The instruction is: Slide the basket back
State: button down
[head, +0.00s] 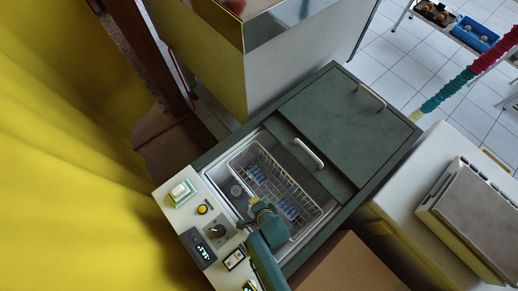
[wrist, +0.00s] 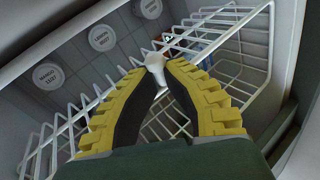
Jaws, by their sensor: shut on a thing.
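The white wire basket (head: 291,177) sits inside the open part of the dark green chest freezer (head: 340,196). Several blue-marked items (head: 257,173) lie in or under it. My gripper (head: 256,204) reaches down to the basket's near side. In the wrist view my gripper (wrist: 157,60) has its yellow and black fingers shut on a small white piece at the basket's rim, apparently its grip. The basket's wires (wrist: 238,38) spread behind and to both sides of the fingers. My arm hides part of the basket's near end in the head view.
The freezer's green lid panels (head: 335,115), with pale handles (head: 308,153), cover its far part. White round lids with labels (wrist: 103,38) lie at left in the wrist view. A control panel (head: 203,220) borders the freezer's left side. A cardboard-coloured box (head: 350,265) stands in front.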

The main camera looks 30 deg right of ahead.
jog(key=shift+s+a, duration=0.15)
jog(key=shift+a, duration=0.8)
jog(key=c, duration=1.1)
grip_release()
jog(key=shift+a, duration=0.3)
jog(key=shift+d, duration=0.1)
jog(key=v, duration=1.2)
jog(key=shift+f, duration=0.1)
